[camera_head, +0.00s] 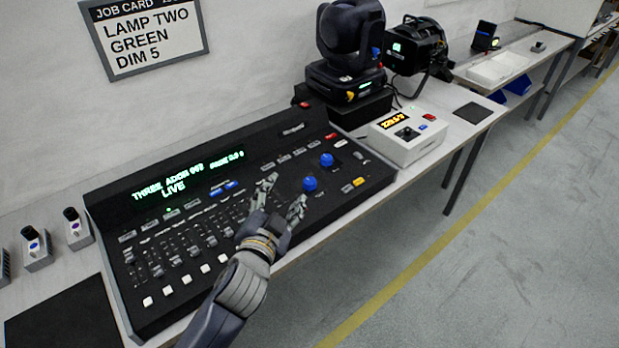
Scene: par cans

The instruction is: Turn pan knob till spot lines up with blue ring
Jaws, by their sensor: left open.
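The lighting console (215,230) is a black desk with a green-lit display (187,175) reading "THREE ADDR", some digits and "LIVE!". Two blue knobs stand on its right part: a nearer blue knob (310,184) and a farther blue knob (327,160). I cannot read which one is the pan knob. My left gripper (283,196) is open and empty over the console, its fingers just left of the nearer blue knob and apart from it. No light spot or blue ring is in view. My right gripper is not in view.
A moving-head lamp (350,45) stands behind the console, with a black par can (415,45) beside it. A white box with an amber display (405,135) sits right of the console. A job card (147,35) hangs on the wall. The floor (480,270) is clear.

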